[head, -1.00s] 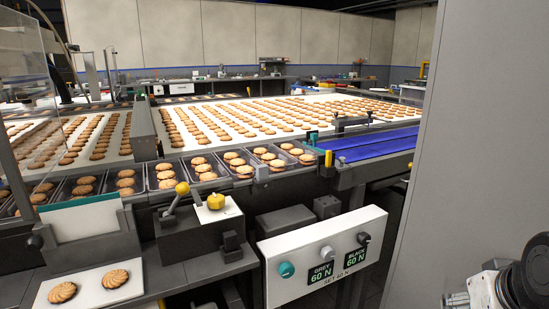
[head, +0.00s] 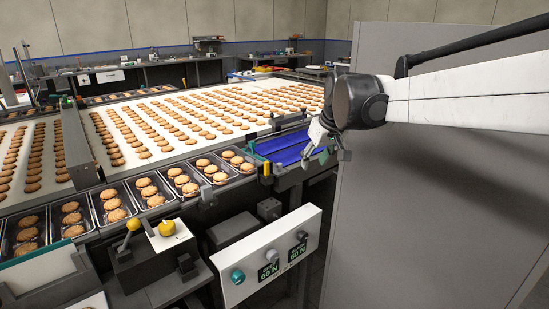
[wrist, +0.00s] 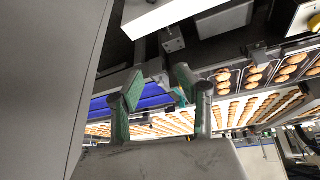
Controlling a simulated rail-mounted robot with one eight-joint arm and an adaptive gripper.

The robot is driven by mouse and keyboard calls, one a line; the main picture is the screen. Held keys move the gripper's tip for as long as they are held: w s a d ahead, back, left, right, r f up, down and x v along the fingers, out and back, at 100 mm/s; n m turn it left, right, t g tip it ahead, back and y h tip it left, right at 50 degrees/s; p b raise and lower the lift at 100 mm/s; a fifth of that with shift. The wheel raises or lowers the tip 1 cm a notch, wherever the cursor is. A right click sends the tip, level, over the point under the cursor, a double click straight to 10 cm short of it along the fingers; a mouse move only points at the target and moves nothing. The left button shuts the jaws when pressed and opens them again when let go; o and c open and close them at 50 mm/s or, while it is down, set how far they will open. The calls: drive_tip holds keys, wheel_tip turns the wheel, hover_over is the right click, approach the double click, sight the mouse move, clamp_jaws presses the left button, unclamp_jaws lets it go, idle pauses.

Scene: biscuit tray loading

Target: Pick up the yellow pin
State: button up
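Several yellow parts show in the head view, and I cannot tell for sure which is the pin. A small upright yellow piece (head: 266,169) stands at the near left corner of the blue belt. A round yellow knob (head: 167,228) sits on a white plate, and a yellow ball-topped lever (head: 133,224) stands just left of it, both on a dark box. My gripper (head: 325,155) is over the right part of the blue belt, apart from all of them. In the wrist view my gripper (wrist: 156,88) has its green-padded fingers apart, with nothing between them.
The blue belt (head: 283,147) lies under my gripper. A row of biscuit trays (head: 147,190) runs along the line's front edge. A white control panel (head: 268,258) juts out in front. A tall grey cabinet (head: 430,180) stands close on the right.

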drive_tip(key=w+a+r+n+p, duration=0.2)
drive_tip(key=w+a+p, duration=0.35)
drive_tip(key=w, duration=0.45)
drive_tip(key=n+g+y+p, duration=0.1)
drive_tip(key=g+p, duration=0.1)
drive_tip(key=p, duration=0.4)
approach(267, 162)
drive_tip(key=p+x, duration=0.1)
drive_tip(key=x, duration=0.9)
drive_tip(key=shift+w+a+f, duration=0.1)
drive_tip(key=shift+w+f, duration=0.05)
drive_tip(key=shift+t, duration=0.3)
clamp_jaws()
